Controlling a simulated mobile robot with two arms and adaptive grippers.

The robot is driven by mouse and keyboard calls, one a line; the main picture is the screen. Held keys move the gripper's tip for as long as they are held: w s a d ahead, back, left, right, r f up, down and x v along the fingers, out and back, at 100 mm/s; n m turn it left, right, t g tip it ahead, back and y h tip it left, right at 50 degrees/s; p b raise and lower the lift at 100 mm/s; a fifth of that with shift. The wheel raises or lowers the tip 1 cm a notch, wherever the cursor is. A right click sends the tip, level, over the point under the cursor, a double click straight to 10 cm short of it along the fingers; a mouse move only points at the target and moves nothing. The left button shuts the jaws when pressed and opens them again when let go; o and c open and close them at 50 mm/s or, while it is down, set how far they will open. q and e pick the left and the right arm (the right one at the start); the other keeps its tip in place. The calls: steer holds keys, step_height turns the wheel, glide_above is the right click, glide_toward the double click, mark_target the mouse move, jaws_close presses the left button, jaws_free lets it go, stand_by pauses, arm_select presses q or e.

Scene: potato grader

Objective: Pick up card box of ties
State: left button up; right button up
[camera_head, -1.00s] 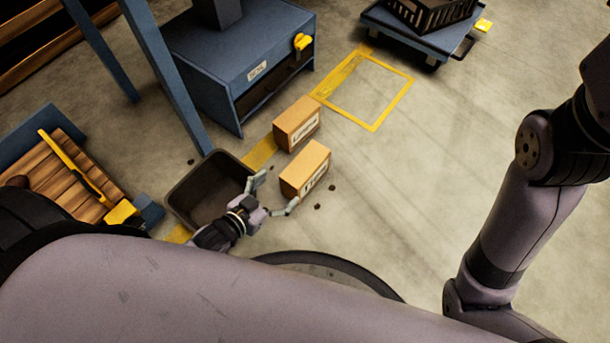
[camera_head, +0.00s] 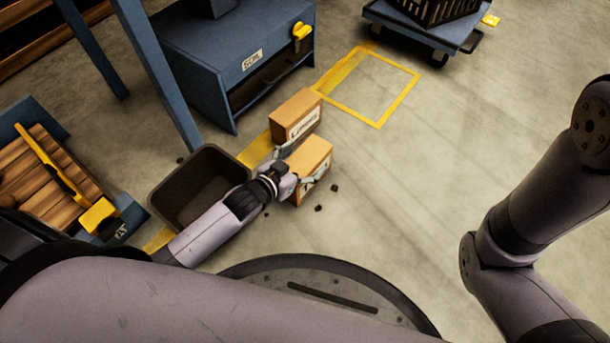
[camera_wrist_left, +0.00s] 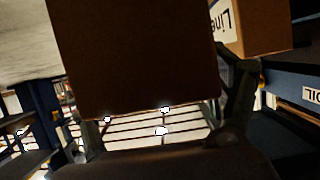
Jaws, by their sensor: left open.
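Two cardboard boxes stand on the floor. The nearer card box (camera_head: 314,155) has a white label partly covered by my finger, so I cannot read it. My left gripper (camera_head: 296,168) is open around this box, one finger on its far-left side and one on its label side. In the left wrist view the box (camera_wrist_left: 135,60) fills the space between the fingers, its near face dark; contact is not clear. The other box (camera_head: 295,114), just behind, has a label that seems to begin "Line" in the wrist view (camera_wrist_left: 250,25). My right gripper is out of frame.
A dark open bin (camera_head: 165,208) stands left of the boxes. A blue cabinet (camera_head: 195,70) labelled SOIL stands behind. Small dark lumps (camera_head: 319,208) lie on the floor. The yellow-outlined square (camera_head: 372,88) is empty; the floor to the right is clear.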

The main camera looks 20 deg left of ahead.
arm_select(q)
steer(key=shift+w+d+f, duration=0.15)
steer(key=shift+w, duration=0.25)
steer(key=shift+c, duration=0.4)
steer(key=shift+s+f, duration=0.1)
steer(key=shift+f, duration=0.05)
jaws_close()
stand_by(0.4)
